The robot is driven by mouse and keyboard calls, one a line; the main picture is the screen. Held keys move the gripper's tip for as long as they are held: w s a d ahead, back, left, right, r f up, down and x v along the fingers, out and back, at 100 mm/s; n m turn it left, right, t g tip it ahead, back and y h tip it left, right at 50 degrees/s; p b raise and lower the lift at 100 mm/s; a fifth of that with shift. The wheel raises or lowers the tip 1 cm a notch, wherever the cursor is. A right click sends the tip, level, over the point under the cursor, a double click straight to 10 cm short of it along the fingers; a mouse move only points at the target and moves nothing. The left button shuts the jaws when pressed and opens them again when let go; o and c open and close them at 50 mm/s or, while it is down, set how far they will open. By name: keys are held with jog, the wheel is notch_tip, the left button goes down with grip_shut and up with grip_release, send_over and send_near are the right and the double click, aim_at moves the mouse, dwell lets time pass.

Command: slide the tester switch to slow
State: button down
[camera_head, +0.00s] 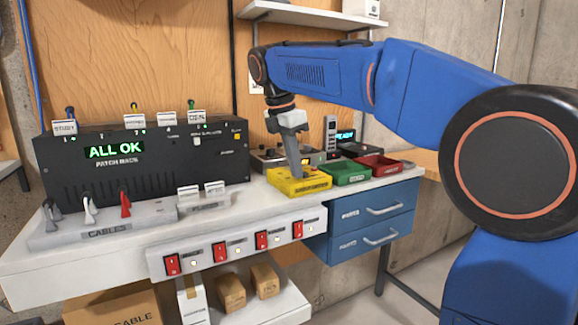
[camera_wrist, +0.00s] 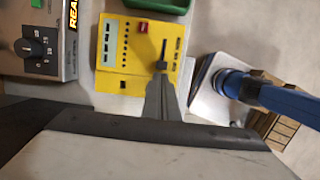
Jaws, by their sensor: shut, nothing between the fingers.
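The yellow tester (camera_head: 289,185) lies flat on the white bench, left of the green tray. In the wrist view the tester (camera_wrist: 112,77) shows a pale panel, a column of dark dots, a red part and small lettering too blurred to read. A dark slider switch (camera_wrist: 163,48) stands near its right side. My gripper (camera_head: 300,174) points down over the tester with its fingers closed and empty. In the wrist view my gripper (camera_wrist: 160,78) has its fingertips just below the switch; I cannot tell if they touch it. The switch's setting cannot be read.
A green tray (camera_head: 347,181) and a red tray (camera_head: 384,172) stand right of the tester. A grey device with a dark knob (camera_wrist: 38,47) is beside it. The black patch rack (camera_head: 75,168) stands at the left. Red switches (camera_head: 219,248) line the bench front.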

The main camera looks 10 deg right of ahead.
aim_at(313, 176)
dwell(0.3)
jog(key=shift+w+d, duration=0.3)
jog(key=shift+d, duration=0.75)
jog(key=shift+w+d, duration=0.25)
jog(key=shift+d, duration=0.8)
